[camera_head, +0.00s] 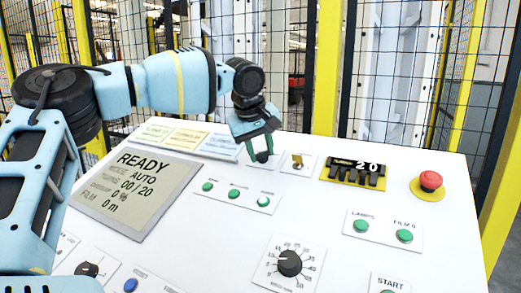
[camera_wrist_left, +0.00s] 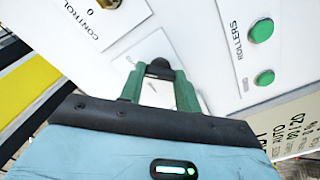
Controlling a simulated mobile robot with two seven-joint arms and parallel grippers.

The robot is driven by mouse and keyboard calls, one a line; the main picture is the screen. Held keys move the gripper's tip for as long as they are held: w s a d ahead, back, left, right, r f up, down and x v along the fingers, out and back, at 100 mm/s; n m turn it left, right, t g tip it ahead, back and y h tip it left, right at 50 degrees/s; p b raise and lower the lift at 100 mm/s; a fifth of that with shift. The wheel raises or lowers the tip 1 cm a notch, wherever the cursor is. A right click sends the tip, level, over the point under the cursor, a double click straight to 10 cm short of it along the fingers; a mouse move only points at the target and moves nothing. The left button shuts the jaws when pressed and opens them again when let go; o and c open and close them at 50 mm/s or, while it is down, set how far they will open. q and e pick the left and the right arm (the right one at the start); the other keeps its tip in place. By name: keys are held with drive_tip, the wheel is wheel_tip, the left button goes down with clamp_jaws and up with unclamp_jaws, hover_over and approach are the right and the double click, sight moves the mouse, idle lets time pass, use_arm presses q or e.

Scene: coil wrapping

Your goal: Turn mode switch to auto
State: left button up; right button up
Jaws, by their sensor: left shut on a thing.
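My left gripper (camera_head: 261,155) comes in from the upper left and is at the far side of the white control panel. Its green fingers stand on both sides of a small black knob, which I take for the mode switch (camera_wrist_left: 160,68), and are shut on it. The fingers and arm hide most of the switch and its label, so I cannot read its position. The display (camera_head: 137,187) reads READY, with MODE AUTO and 00/20. My right gripper is not in view.
A brass key switch (camera_head: 298,161) marked CONTROL is just right of the gripper. Green buttons (camera_head: 235,196) and a black dial (camera_head: 290,263) are nearer. A mesh fence stands behind.

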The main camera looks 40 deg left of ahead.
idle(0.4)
use_arm(q)
drive_tip(key=o, duration=1)
drive_tip(key=shift+v, duration=3.9)
drive_tip(key=shift+d+f, duration=0.1)
